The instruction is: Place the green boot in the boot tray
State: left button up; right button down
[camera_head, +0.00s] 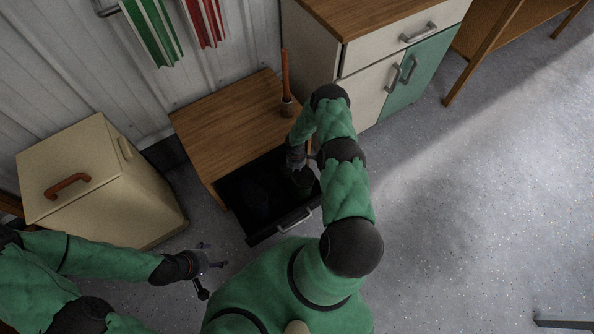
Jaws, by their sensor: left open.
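I cannot make out a green boot or a boot tray for certain in the head view. A dark open drawer (262,238) sticks out of the low wooden cabinet, with dark, hard-to-tell shapes inside. My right arm reaches over the cabinet, and my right gripper (300,168) is at the drawer's right side, dark and partly hidden by the arm. I cannot tell whether it holds anything. My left gripper (211,268) is open and empty above the floor, left of and in front of the drawer.
A brush-like tool with an orange handle (286,75) stands on the wooden cabinet top (215,120). A cream bin (130,205) stands at the left. A cream and green cupboard (400,70) is at the back right.

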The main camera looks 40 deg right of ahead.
jog(key=shift+w+d, duration=0.1)
jog(key=shift+f, duration=0.15)
jog(key=c, duration=1.4)
grip_release()
jog(key=shift+o, duration=0.2)
notch_tip(320, 180, up, 12)
jog(key=p, duration=0.5)
jog(key=s+a+r+m+y, duration=0.1)
jog(key=s+a+r+m, duration=0.15)
jog(key=a, duration=0.45)
jog(key=s+a+r+m+y, duration=0.1)
jog(key=a+r+m+y, duration=0.1)
jog(key=a+m, duration=0.35)
jog(key=s+a+r+m+y, duration=0.1)
jog(key=s+a+r+m, duration=0.15)
jog(key=a, duration=0.65)
jog(key=s+a+r+m+t, duration=0.1)
jog(key=s+a+r+m, duration=0.6)
jog(key=s, duration=0.3)
jog(key=shift+r+m, duration=0.25)
jog(key=shift+m, duration=0.6)
